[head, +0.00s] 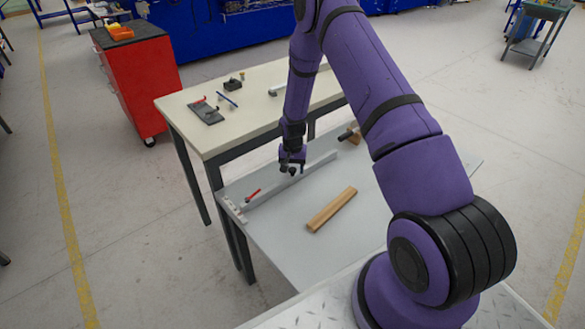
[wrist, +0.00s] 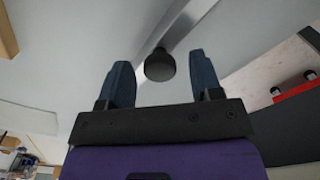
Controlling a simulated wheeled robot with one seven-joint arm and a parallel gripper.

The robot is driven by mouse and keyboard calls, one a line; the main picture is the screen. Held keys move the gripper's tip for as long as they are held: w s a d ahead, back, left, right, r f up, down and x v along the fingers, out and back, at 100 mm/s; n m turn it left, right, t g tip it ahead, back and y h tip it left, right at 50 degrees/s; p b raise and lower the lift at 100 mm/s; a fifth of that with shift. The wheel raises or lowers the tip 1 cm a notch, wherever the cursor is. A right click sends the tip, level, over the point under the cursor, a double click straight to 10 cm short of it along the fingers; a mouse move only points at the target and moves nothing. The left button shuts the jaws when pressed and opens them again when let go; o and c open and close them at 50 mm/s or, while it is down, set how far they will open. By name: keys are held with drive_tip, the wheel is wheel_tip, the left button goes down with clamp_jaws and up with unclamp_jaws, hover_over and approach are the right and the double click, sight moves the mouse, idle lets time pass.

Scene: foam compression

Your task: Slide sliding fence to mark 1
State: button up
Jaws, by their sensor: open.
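The sliding fence (head: 318,162) is a long grey metal bar lying diagonally across the grey table. A round black knob (wrist: 160,65) stands on it near its middle. My gripper (head: 291,160) is over the fence at the knob. In the wrist view its two blue fingers (wrist: 160,60) are open, one on each side of the knob, with a visible gap to each. A pale strip with small marks (head: 235,210) lies at the table's left edge by the fence's near end. I cannot read which mark is which. A red lever (head: 252,195) sits beside that end.
A wooden bar (head: 332,209) lies on the table in front of the fence. A wooden piece with a black handle (head: 349,135) is near the far end. A cream-topped bench (head: 240,118) with small tools stands behind. A red cabinet (head: 140,80) is farther left.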

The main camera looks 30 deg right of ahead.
clamp_jaws()
drive_tip(key=w, duration=0.3)
drive_tip(key=w+a, duration=0.1)
drive_tip(key=w, duration=0.1)
drive_tip(key=shift+w+a, duration=0.1)
drive_tip(key=shift+w, duration=0.3)
unclamp_jaws()
wheel_tip(320, 180, up, 11)
drive_tip(key=shift+f, duration=0.15)
idle(0.4)
